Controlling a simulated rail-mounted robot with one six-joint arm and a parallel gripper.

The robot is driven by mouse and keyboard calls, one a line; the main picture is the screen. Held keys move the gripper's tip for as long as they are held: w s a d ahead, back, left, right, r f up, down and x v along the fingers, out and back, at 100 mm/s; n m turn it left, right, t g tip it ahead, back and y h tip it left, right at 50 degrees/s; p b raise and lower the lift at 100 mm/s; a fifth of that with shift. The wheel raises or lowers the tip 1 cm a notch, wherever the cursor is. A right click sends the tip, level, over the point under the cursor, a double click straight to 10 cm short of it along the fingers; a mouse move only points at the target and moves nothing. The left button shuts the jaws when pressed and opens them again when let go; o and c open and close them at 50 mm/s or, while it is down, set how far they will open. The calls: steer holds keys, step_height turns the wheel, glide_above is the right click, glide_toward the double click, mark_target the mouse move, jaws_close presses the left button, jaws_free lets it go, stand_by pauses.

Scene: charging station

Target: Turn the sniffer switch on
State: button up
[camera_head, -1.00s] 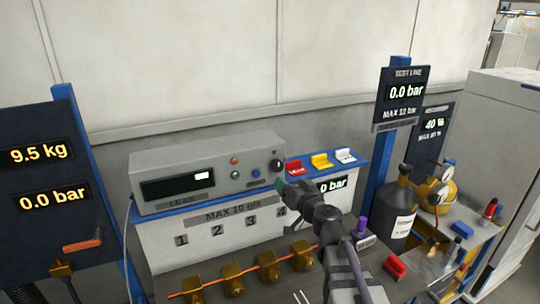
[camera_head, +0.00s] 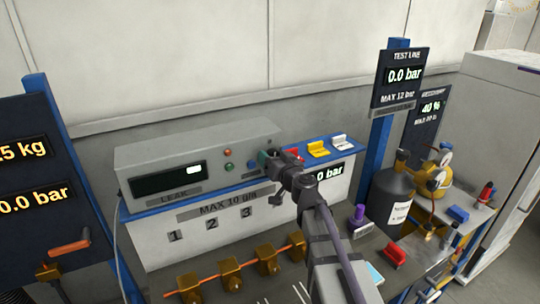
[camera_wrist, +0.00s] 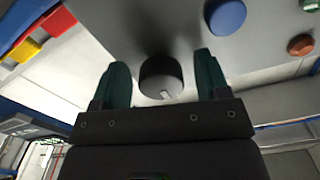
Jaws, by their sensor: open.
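The sniffer unit is a grey box (camera_head: 205,143) labelled LEAK, with a dark display (camera_head: 168,181) and small round buttons on its front. Its black rotary knob (camera_wrist: 161,76) shows in the wrist view, with a light pointer mark on it. My gripper (camera_wrist: 160,84) is open, with one green finger on each side of the knob. I cannot tell whether the fingers touch it. In the head view my gripper (camera_head: 266,158) is at the right end of the box's front and hides the knob.
Red, yellow (camera_head: 318,149) and white (camera_head: 341,142) clips sit on the blue shelf right of the box. A blue button (camera_wrist: 226,16) and a red button (camera_wrist: 301,45) are near the knob. Brass valves (camera_head: 229,273) stand below. A dark bottle (camera_head: 391,196) stands to the right.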

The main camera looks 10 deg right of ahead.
steer(key=shift+s+d+r, duration=0.1)
steer(key=shift+s, duration=0.15)
steer(key=shift+c, duration=0.3)
steer(key=c, duration=0.9)
steer(key=shift+m, duration=0.5)
steer(key=m, duration=0.3)
steer(key=shift+m, duration=0.4)
steer(key=m, duration=0.4)
steer(key=shift+r, duration=0.1)
steer(key=m, duration=0.5)
steer(key=shift+r+m, duration=0.1)
steer(key=shift+m, duration=1.9)
steer(key=shift+o, duration=0.2)
